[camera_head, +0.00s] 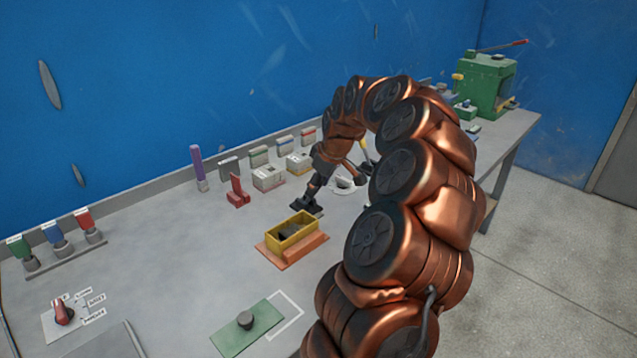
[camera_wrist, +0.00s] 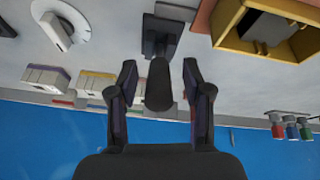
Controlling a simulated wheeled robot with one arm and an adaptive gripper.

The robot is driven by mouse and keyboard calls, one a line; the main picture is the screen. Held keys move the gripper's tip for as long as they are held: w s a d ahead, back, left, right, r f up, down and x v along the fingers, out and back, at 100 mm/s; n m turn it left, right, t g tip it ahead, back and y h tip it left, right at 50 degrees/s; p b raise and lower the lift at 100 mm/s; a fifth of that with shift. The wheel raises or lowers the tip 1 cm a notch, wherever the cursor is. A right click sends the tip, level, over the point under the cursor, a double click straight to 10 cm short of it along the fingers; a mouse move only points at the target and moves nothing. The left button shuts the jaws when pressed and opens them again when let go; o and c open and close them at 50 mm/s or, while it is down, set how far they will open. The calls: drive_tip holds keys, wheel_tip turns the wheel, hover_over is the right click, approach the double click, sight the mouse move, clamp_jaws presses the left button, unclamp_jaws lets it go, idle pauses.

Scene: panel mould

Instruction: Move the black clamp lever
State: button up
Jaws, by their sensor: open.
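The black clamp lever (camera_wrist: 158,85) stands between the two spread fingers of my gripper (camera_wrist: 160,72) in the wrist view. Its dark base (camera_wrist: 160,38) sits on the grey bench just beyond the fingertips. Small gaps show between the lever and both fingers. In the head view my gripper (camera_head: 314,186) points down at the black clamp's base (camera_head: 303,207), and the fingers hide most of the lever. My gripper is open and holds nothing.
A yellow open box (camera_head: 308,232) on an orange base (camera_head: 291,257) stands close in front of the clamp. A red clamp (camera_head: 237,190) is to the left, with several small boxes (camera_head: 268,178) behind. A white round dial (camera_wrist: 62,24) is nearby.

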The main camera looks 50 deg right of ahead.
drive_tip(key=shift+f, duration=0.1)
drive_tip(key=shift+w, duration=0.1)
clamp_jaws()
idle(0.3)
